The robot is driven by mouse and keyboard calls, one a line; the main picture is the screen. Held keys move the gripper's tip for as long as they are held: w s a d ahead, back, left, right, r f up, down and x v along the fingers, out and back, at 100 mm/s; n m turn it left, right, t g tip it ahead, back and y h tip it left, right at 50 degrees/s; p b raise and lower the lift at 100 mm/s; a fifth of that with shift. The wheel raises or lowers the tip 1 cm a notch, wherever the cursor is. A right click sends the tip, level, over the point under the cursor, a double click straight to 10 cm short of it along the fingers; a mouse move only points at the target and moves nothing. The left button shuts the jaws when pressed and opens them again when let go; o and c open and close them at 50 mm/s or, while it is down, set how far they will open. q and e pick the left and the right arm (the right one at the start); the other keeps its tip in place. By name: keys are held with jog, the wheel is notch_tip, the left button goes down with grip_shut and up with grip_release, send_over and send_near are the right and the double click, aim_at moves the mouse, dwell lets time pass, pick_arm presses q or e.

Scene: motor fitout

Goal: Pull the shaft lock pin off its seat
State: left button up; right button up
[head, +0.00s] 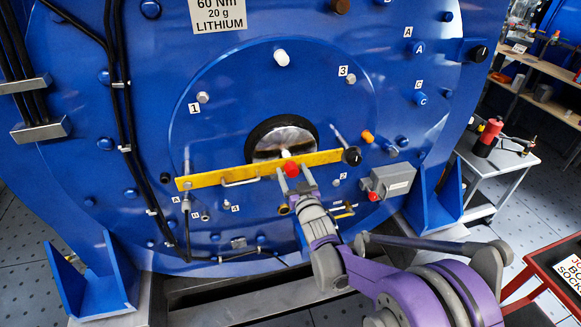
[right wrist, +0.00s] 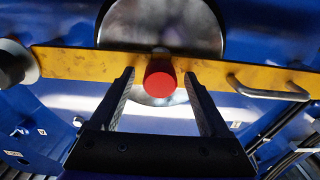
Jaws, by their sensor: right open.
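The shaft lock pin shows as a red knob (head: 291,169) at the middle of a yellow bar (head: 215,180) that crosses in front of the shaft opening. In the right wrist view the red knob (right wrist: 160,77) faces the camera, in front of the yellow bar (right wrist: 80,63). My right gripper (head: 294,180) is open, with its fingers pointing at the bar. In the right wrist view the tips of my right gripper (right wrist: 159,73) lie to either side of the knob, with gaps on both sides. The pin's seat is hidden behind the knob. My left gripper is not in view.
The large blue motor face (head: 225,120) fills most of the head view. The bar has a metal handle (head: 240,181) and a black knob (head: 352,156) at its right end. A grey box (head: 390,180) sits to the right. Black cables (head: 115,100) run down the left side.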

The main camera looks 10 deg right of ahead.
dwell(0.3)
jog(key=shift+c, duration=0.2)
grip_shut()
jog(key=shift+s, duration=0.1)
dwell(0.3)
jog(key=shift+s+d+b, duration=0.1)
jog(key=shift+s+b, duration=0.25)
jog(key=shift+s, duration=2.55)
jog(key=shift+s, duration=0.15)
jog(key=shift+s, duration=0.6)
